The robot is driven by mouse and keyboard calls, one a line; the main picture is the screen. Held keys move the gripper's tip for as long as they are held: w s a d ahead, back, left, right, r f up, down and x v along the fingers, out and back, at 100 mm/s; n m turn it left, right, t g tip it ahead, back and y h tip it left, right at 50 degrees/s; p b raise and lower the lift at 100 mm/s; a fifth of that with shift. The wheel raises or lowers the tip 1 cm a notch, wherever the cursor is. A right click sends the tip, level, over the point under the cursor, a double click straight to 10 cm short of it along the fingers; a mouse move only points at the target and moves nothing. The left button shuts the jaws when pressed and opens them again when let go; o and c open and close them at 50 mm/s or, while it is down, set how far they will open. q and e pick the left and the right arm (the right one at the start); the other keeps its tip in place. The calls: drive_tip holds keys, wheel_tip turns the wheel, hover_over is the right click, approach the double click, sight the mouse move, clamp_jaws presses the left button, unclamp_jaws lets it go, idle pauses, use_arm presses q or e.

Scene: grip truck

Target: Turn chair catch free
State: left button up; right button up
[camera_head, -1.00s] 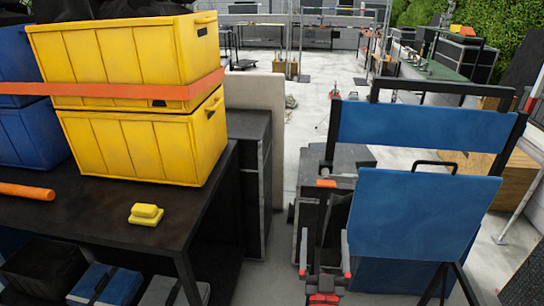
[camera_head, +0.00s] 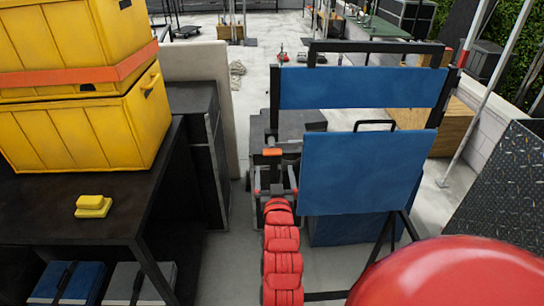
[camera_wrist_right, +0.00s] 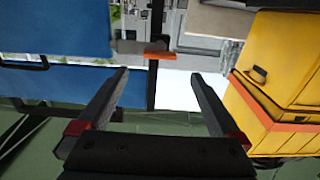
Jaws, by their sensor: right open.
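A blue folding chair (camera_head: 362,172) with a black frame stands right of centre in the head view. A grey catch with an orange end (camera_head: 272,151) sits at its left side. The catch also shows in the right wrist view (camera_wrist_right: 160,55), just beyond the fingertips and roughly between them. My right gripper (camera_head: 274,180) is open and empty, just below the catch in the head view. Its two grey fingers show spread apart in the wrist view (camera_wrist_right: 160,74). My left gripper is in neither view.
Yellow crates (camera_head: 85,125) with an orange strap stand on a dark table (camera_head: 100,215) at left. A small yellow block (camera_head: 93,206) lies on it. A dark cabinet (camera_head: 198,150) stands beside it. Pale floor lies beyond.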

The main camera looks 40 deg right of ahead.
sight(273, 154)
drive_tip(key=p+x, duration=0.3)
drive_tip(key=x, duration=0.5)
drive_tip(key=shift+w+d, duration=0.1)
drive_tip(key=shift+w, duration=0.1)
clamp_jaws()
idle(0.4)
